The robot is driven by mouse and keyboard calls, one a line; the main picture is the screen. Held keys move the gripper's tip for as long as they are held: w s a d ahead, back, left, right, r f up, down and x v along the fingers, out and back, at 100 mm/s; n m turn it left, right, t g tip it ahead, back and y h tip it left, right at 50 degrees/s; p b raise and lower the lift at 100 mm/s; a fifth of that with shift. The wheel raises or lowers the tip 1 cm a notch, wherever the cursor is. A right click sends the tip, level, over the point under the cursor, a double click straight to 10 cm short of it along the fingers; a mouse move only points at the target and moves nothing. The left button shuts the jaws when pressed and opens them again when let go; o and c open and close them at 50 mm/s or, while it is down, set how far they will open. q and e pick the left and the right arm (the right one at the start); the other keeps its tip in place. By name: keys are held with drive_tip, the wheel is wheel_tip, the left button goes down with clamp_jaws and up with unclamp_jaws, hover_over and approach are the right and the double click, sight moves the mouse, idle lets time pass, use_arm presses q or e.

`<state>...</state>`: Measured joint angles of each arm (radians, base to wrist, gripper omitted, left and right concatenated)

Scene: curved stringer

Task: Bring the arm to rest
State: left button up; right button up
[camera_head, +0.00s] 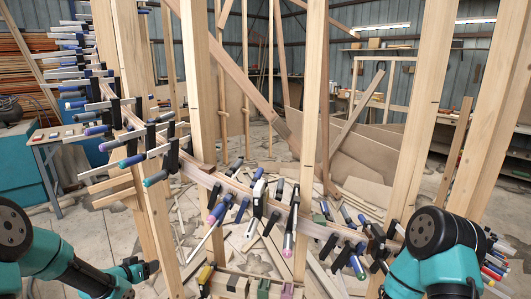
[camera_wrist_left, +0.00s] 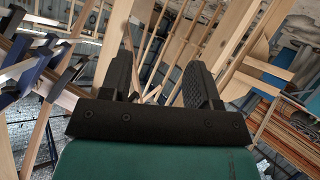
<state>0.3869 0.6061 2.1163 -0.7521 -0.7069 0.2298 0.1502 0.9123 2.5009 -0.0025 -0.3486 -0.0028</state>
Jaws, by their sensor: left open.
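My left arm comes in at the lower left of the head view. My left gripper (camera_head: 148,269) is low there, in front of the wooden posts. In the left wrist view its two black fingers stand apart with an empty gap between them (camera_wrist_left: 160,72). No object is held. My right arm shows at the lower right of the head view, but its gripper is not visible. The curved stringer (camera_head: 205,177) is a bent wooden strip running from upper left to lower right, with several clamps (camera_head: 258,197) along it.
Upright wooden posts (camera_head: 198,85) and (camera_head: 425,110) stand close before me. Loose wood pieces (camera_head: 185,215) lie on the floor behind. A teal cabinet (camera_head: 22,175) is at the left. In the left wrist view, clamps (camera_wrist_left: 30,65) and slanting beams (camera_wrist_left: 225,40) surround the gripper.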

use_arm(q)
drive_tip(key=s+d+f+n+g, duration=0.2)
drive_tip(key=s+d+f+g, duration=0.6)
drive_tip(key=s+d+f, duration=0.9)
drive_tip(key=s+d+f+g, duration=0.1)
drive_tip(key=s+f+g, duration=0.2)
drive_tip(key=s, duration=0.9)
drive_tip(key=shift+d+f, duration=0.35)
drive_tip(key=shift+f, duration=0.1)
